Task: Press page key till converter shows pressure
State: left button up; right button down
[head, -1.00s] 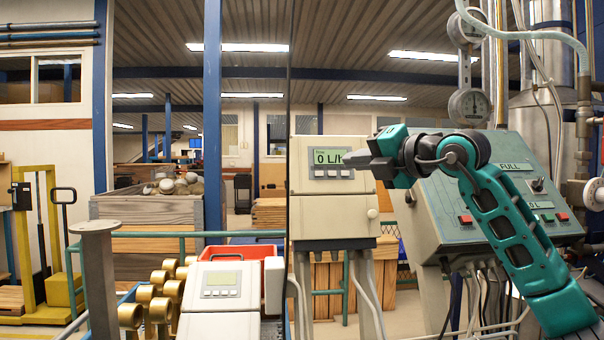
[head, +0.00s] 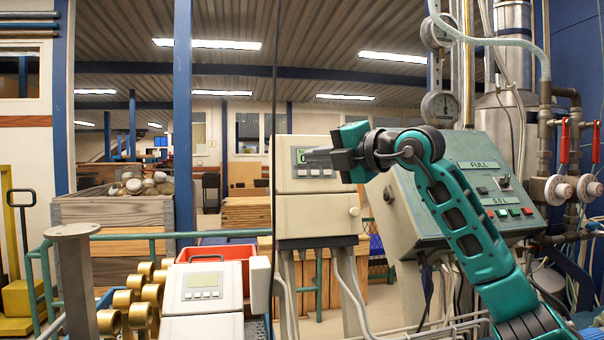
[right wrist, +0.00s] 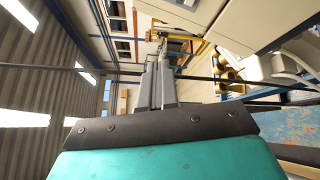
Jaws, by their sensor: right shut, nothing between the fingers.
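The pale converter box (head: 317,215) stands upright at the middle of the head view. It has a small green display (head: 301,157) with a row of grey keys (head: 314,172) under it. My right gripper (head: 308,157) is shut and empty. I cannot tell whether the fingertips touch the converter. In the right wrist view the two fingers (right wrist: 165,70) lie close together, with pale casing at the upper right. My left gripper is out of view.
A second pale unit with a display (head: 202,290) stands at the front left, by brass fittings (head: 140,300) and a red bin (head: 228,254). A sloped control panel (head: 455,190) with buttons stands behind my right arm. Pipes and red-handled valves (head: 565,140) are at the right.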

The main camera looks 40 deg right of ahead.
aim_at(302, 173)
jog(key=w+d+f+p, duration=0.1)
jog(key=w, duration=0.1)
jog(key=w+d+f+p, duration=0.1)
jog(key=w, duration=0.1)
jog(key=w+d+p, duration=0.1)
jog(key=w, duration=0.2)
jog(key=shift+d+f, duration=0.4)
jog(key=shift+w, duration=0.1)
dwell(1.4)
jog(key=shift+d, duration=0.1)
jog(key=shift+w+d+f+p, duration=0.1)
jog(key=shift+w+f+p, duration=0.1)
jog(key=shift+w+p, duration=0.15)
